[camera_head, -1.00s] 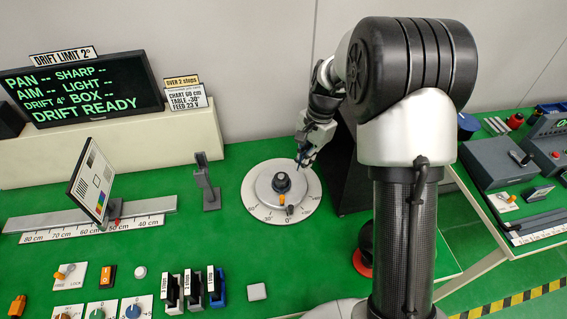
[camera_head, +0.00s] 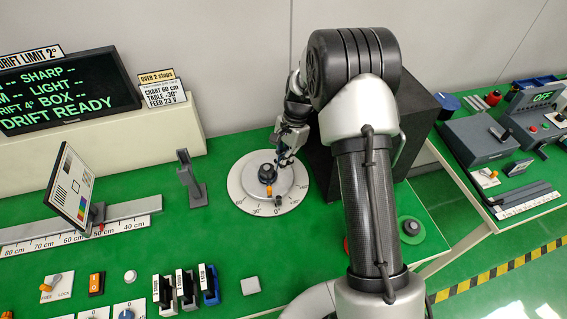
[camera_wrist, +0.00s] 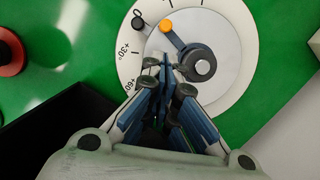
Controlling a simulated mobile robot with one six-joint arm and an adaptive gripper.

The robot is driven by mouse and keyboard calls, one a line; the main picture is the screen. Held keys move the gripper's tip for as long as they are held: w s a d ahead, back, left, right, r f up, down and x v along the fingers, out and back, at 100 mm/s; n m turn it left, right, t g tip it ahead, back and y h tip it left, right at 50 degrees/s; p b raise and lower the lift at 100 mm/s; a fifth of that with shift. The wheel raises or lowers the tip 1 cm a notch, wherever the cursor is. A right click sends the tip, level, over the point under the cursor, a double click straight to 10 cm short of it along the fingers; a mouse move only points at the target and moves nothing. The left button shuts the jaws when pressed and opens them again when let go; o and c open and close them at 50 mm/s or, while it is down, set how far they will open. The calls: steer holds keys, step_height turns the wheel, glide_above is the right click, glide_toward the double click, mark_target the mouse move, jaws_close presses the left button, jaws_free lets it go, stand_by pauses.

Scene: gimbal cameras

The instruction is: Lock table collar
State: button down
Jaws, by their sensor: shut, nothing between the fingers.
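The round turntable (camera_head: 246,196) has a pale rim with a degree scale and stands on the green bench. A black central hub (camera_head: 267,173) carries a lever with an orange tip (camera_head: 269,190). A small black knob (camera_head: 278,199) sits at the disc edge, near the 0 mark. In the wrist view the orange tip (camera_wrist: 166,26) points up and left from the grey-black hub (camera_wrist: 202,67). My gripper (camera_head: 282,162) is shut and empty, over the disc just beside the hub. In the wrist view its fingertips (camera_wrist: 168,72) overlap the hub's near side; contact cannot be told.
A black box (camera_head: 420,110) stands right of the turntable. A grey post (camera_head: 190,178) and a chart on a rail (camera_head: 72,185) stand left. A FREE/LOCK switch (camera_head: 55,285) is at front left. The screen (camera_head: 70,85) reads DRIFT READY.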

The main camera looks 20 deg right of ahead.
steer(key=b+x, duration=0.1)
steer(key=x, duration=0.6)
steer(key=shift+b, duration=0.4)
steer(key=shift+s+a+m+p, duration=0.15)
steer(key=shift+a+m+p, duration=0.35)
steer(key=shift+m, duration=0.3)
steer(key=shift+s+a+r+m+t+p, duration=0.1)
steer(key=shift+a+m+t+p, duration=0.2)
steer(key=shift+m+p, duration=0.25)
steer(key=shift+s+a+r+m+t+p, duration=0.1)
steer(key=shift+a+m+t+p, duration=0.2)
steer(key=shift+m, duration=0.35)
steer(key=a+m+p, duration=0.1)
steer(key=m+p, duration=0.1)
steer(key=m, duration=0.1)
steer(key=shift+w+a+f, duration=0.1)
steer(key=shift+a, duration=0.25)
steer(key=shift+w+a+f+m+t, duration=0.1)
steer(key=shift+a+m+t, duration=0.2)
steer(key=shift+m, duration=0.1)
steer(key=shift+d, duration=0.1)
steer(key=shift+w+d+p, duration=0.35)
steer(key=shift+d, duration=0.35)
